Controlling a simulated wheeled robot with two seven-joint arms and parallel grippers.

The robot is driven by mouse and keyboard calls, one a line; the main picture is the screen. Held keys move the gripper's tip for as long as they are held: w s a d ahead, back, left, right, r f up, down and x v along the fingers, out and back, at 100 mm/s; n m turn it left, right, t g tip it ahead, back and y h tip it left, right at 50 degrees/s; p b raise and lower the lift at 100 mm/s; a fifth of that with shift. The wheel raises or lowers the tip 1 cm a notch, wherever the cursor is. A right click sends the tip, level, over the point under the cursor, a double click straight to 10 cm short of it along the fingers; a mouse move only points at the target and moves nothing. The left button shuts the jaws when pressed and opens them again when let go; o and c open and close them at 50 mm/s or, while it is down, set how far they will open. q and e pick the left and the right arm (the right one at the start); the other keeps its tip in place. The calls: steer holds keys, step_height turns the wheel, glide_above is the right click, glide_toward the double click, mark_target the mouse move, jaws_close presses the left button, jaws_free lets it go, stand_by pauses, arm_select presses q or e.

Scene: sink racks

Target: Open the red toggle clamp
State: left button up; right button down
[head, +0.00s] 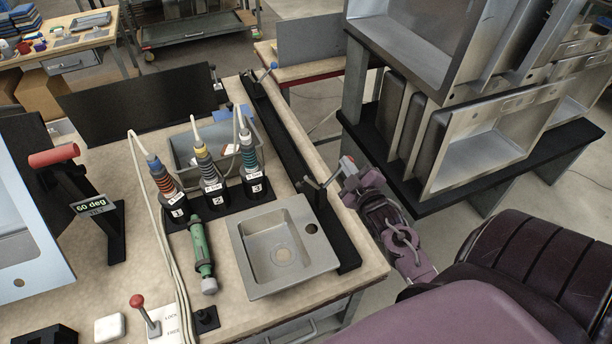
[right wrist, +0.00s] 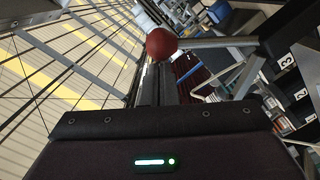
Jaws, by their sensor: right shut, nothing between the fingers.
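The red toggle clamp (head: 332,178) is at the right edge of the bench, on a black rail (head: 336,235) beside the small sink. Its metal lever slants up to the right and ends in a red knob. My right gripper (head: 352,184) is at that knob, over the bench edge, with its fingers shut and nothing between them. In the right wrist view the round red knob (right wrist: 161,44) sits just beyond the dark fingertips (right wrist: 160,72), and a metal lever (right wrist: 212,43) runs right from it. I cannot tell whether they touch. My left gripper is not in view.
A small metal sink (head: 268,262) lies left of the clamp. A second clamp with a blue knob (head: 265,73) stands at the rail's far end. Numbered screwdrivers (head: 209,172) stand behind the sink. A rack of large sinks (head: 480,140) stands right of the bench.

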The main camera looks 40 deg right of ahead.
steer(key=shift+s+d+f, duration=0.15)
steer(key=shift+d+f, duration=0.3)
steer(key=shift+d, duration=0.2)
